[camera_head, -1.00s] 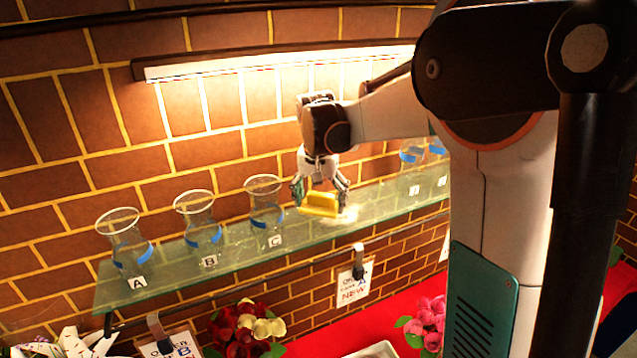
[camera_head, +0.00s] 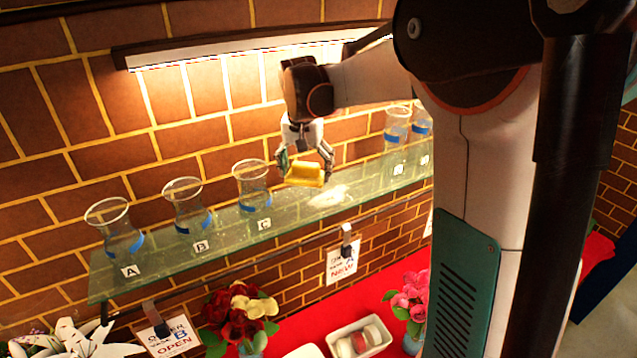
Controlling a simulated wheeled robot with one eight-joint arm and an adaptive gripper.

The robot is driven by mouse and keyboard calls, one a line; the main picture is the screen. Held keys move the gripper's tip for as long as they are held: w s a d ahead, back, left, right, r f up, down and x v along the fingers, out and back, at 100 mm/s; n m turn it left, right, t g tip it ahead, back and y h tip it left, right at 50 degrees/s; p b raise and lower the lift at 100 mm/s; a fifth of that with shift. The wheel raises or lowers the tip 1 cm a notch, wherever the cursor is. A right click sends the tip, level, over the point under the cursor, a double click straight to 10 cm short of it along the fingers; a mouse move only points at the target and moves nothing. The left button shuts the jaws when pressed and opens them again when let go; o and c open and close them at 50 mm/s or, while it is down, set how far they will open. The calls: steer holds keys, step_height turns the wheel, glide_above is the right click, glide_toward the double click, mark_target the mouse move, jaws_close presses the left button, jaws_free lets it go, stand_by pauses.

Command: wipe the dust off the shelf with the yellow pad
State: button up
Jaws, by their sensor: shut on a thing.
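The yellow pad (camera_head: 304,175) is held between the fingers of my gripper (camera_head: 304,168), which is shut on it. The pad is over the glass shelf (camera_head: 160,262), just right of vase C; whether it touches the glass I cannot tell. A pale whitish dust patch (camera_head: 329,196) lies on the shelf just right of and in front of the pad.
Glass vases A (camera_head: 118,235), B (camera_head: 190,212) and C (camera_head: 253,190) stand on the shelf left of my gripper. Two more vases (camera_head: 397,130) stand at its right end. A lamp (camera_head: 240,48) runs above. Flowers (camera_head: 240,312) and a tray (camera_head: 361,338) are below.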

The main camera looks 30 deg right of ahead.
steer(key=shift+d+f+b, duration=0.1)
steer(key=shift+f+b, duration=0.1)
steer(key=shift+b, duration=0.7)
steer(key=shift+a, duration=0.2)
